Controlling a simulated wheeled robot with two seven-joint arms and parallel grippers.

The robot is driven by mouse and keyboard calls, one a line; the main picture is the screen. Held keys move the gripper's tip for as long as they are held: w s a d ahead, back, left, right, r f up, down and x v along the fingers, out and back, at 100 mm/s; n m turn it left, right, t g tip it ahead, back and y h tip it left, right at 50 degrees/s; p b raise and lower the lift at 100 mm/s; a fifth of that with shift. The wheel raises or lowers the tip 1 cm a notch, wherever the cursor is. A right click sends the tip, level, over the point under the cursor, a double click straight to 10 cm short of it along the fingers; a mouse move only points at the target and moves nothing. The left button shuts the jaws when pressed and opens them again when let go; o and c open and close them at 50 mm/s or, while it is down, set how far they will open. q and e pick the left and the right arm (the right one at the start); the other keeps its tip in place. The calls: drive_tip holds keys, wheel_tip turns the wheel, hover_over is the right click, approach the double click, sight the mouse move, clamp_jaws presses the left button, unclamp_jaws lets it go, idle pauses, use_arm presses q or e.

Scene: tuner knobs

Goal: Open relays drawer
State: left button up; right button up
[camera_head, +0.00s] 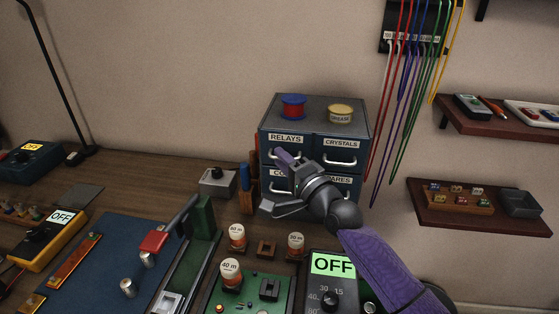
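The small grey-blue cabinet (347,125) stands at the back of the bench with its labelled front facing me. The RELAYS drawer (287,140) is its upper left drawer and looks flush with the front. Its handle is partly covered by my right gripper (279,154). My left gripper is not in view.
The CRYSTALS drawer (341,145) is beside it, and the lower drawers are partly hidden by my arm. A red-blue spool (293,106) and a grease tin (340,113) sit on top. Coloured cables (408,95) hang to the right. Coils and a meter (333,264) crowd the foreground.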

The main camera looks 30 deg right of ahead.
drive_tip(key=shift+w+r, duration=0.1)
drive_tip(key=shift+w, duration=0.4)
clamp_jaws()
idle(1.1)
